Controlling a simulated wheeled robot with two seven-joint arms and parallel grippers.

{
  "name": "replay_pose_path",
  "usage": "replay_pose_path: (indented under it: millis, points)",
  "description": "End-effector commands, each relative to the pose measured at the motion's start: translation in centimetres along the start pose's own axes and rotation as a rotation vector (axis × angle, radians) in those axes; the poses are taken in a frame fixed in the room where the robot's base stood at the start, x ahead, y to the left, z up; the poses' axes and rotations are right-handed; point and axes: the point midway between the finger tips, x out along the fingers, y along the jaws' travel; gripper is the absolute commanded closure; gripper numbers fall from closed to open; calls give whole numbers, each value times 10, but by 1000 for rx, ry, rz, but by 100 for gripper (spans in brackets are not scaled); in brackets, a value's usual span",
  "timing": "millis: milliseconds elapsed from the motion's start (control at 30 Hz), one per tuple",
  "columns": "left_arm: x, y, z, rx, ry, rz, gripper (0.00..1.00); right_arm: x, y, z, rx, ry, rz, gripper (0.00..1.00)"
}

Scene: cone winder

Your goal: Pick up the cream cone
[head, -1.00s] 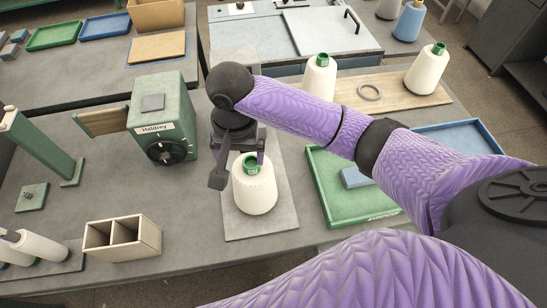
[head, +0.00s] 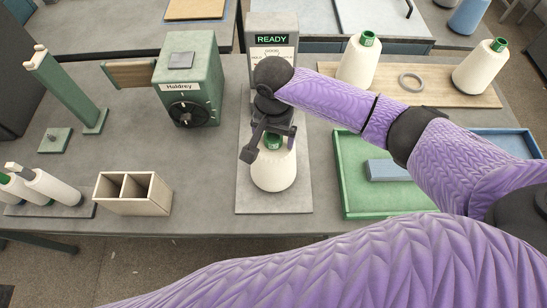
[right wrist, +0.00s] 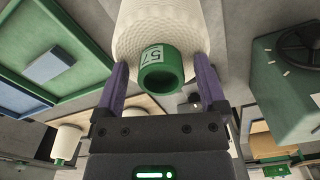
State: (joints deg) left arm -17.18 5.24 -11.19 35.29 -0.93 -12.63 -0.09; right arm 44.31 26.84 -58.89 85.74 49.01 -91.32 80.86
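The cream cone (head: 273,175) stands upright on a light grey plate (head: 300,203), with its green tube tip (head: 273,142) upward. My right gripper (head: 277,146) is above it, pointing down. In the right wrist view the two purple fingers (right wrist: 160,88) are apart, one on each side of the cone's green tip (right wrist: 161,76), which bears a label reading 57. A gap shows between each finger and the tip. The fingertips lie near the outline of the cone body (right wrist: 160,28); whether they touch it I cannot tell. My left gripper is not in view.
Two more cream cones, a left one (head: 359,63) and a right one (head: 480,68), stand on a wooden board (head: 440,92) with a grey ring (head: 411,82). A green tray (head: 345,185) lies right of the plate. A green machine (head: 187,80) and a wooden box (head: 132,193) are left.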

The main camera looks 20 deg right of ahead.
Motion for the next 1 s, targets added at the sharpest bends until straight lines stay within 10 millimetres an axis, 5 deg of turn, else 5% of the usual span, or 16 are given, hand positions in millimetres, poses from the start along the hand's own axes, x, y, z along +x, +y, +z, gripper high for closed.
replay_pose_path:
  millis: [67,400,733,1000]
  points:
    - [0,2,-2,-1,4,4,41,0,0,0,0,0,0,28]
    - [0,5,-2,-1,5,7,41,0,0,0,0,0,0,100]
    - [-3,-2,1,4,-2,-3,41,-7,0,0,0,1,-2,100]
    - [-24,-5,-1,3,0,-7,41,-70,-1,-1,-2,1,-5,100]
